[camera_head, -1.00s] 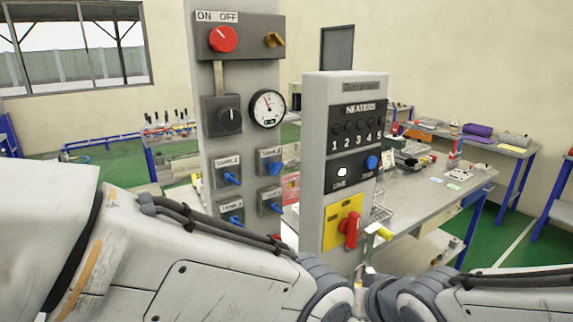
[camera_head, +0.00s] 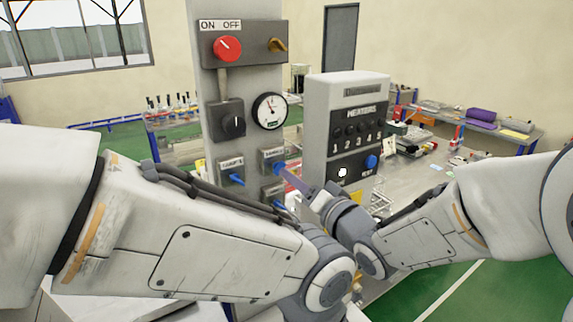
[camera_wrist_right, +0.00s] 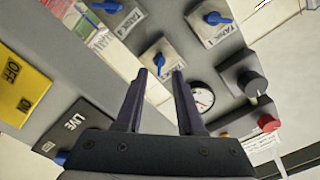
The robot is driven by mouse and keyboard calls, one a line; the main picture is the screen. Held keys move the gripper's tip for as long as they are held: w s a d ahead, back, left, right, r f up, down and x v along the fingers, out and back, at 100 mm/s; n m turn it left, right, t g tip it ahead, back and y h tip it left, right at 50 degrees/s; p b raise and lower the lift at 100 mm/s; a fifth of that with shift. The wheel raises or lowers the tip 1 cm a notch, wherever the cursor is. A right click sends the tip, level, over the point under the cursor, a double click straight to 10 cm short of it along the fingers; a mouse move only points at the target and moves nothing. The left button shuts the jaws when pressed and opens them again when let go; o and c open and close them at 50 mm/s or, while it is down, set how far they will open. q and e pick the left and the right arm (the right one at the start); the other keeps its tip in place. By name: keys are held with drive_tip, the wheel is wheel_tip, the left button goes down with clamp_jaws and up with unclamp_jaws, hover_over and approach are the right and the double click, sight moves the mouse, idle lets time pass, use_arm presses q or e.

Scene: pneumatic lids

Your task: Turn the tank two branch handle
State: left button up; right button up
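The tank two branch handle is a blue lever (camera_head: 279,168) on a grey square plate, the upper right one below the gauge. Its label is too small to read surely. In the right wrist view the blue handle (camera_wrist_right: 158,61) lies just beyond and between the fingertips. My right gripper (camera_head: 285,174) is at this handle in the head view. In the wrist view my right gripper (camera_wrist_right: 160,73) has its two dark fingers apart, with nothing held between them. I cannot tell whether they touch the handle. My left arm crosses the lower head view; its gripper is not visible.
Other blue handles sit close by: tank one (camera_head: 236,180) to the left and another (camera_head: 278,204) below. The pressure gauge (camera_head: 269,111) and black knob (camera_head: 231,122) are above. The heaters box (camera_head: 345,90) stands close on the right.

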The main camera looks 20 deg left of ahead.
sight(279, 168)
drive_tip(key=p+x, duration=0.1)
drive_tip(key=x, duration=0.3)
drive_tip(key=shift+w+a+p, duration=0.2)
drive_tip(key=shift+p, duration=0.1)
drive_tip(key=shift+c, duration=0.3)
clamp_jaws()
